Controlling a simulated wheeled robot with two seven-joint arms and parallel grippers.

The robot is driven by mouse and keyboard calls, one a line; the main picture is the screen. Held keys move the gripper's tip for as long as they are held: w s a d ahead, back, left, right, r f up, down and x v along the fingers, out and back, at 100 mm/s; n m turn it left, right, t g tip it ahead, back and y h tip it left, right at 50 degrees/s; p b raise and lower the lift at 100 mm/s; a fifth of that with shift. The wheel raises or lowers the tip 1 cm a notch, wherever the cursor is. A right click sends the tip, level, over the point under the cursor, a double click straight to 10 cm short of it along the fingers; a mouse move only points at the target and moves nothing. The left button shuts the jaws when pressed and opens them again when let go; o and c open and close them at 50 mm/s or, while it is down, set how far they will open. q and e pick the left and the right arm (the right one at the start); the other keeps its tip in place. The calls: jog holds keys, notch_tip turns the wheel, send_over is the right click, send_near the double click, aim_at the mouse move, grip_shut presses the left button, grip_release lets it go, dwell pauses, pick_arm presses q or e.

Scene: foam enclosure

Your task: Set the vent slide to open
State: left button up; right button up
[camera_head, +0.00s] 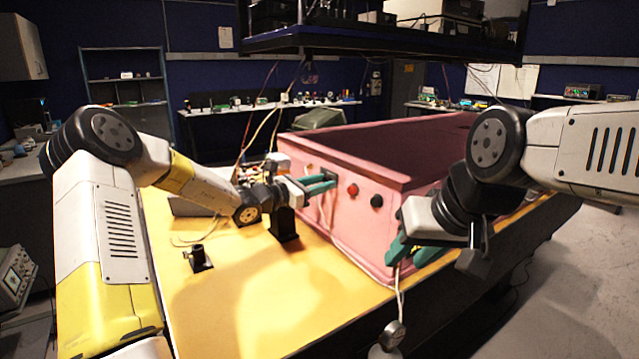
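The pink foam enclosure (345,215) stands on the yellow table top. Its front wall carries a red button (352,189) and a black knob (376,201). My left gripper (325,183) has green fingers pointing right at the wall, left of the red button. A small dark part (329,174) shows at its fingertips. I cannot tell whether this is the vent slide, or whether the fingers grip it. My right gripper (412,252) points down by the enclosure's near corner, its green fingers apart. No vent slide is clearly visible; the grippers hide parts of the wall.
A small black stand (199,260) sits on the yellow table top (270,290), whose front part is clear. A pale cord with a round weight (392,335) hangs below my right gripper. A dark overhead shelf (380,40) spans above the enclosure.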

pick_arm(q)
jog(key=shift+o, duration=0.2)
jog(key=shift+s+a, duration=0.1)
jog(key=shift+a, duration=0.2)
jog(key=v, duration=0.7)
jog(key=shift+s, duration=0.1)
